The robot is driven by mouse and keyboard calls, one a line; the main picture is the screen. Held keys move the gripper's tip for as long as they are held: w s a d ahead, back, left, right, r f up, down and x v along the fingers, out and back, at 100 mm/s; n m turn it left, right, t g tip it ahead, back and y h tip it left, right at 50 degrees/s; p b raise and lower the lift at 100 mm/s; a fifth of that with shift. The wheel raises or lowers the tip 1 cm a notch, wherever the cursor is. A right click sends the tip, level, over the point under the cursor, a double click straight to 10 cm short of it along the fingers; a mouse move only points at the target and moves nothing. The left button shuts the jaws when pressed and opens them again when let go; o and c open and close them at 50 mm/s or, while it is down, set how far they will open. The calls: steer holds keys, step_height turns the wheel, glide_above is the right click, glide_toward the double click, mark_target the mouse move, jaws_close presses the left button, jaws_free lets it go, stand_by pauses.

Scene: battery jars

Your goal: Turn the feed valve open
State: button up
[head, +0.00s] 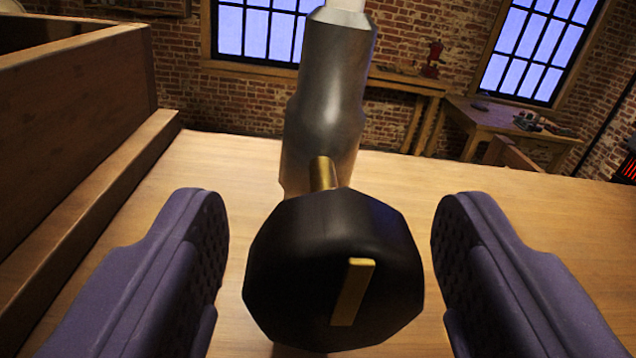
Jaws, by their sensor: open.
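The feed valve shows as a black faceted knob (290,270) with a raised yellow bar (352,292) on its face. The bar stands nearly upright, its top leaning slightly right. A brass stem (323,173) joins the knob to a grey metal body (328,95) behind it. My gripper (332,255) is open, with one purple padded finger left of the knob and one right of it. A gap shows between each finger and the knob, so neither appears to touch it. The underside of the knob and the lower part of the metal body are hidden.
A wooden tabletop (510,215) spreads around the valve, clear on the right. A tall wooden box or shelf side (75,100) stands along the left. Workbenches (510,125), windows and a brick wall are farther back.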

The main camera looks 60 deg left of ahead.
steer(key=shift+w+a, duration=0.1)
steer(key=shift+a, duration=0.1)
steer(key=c, duration=1)
steer(key=shift+c, duration=0.2)
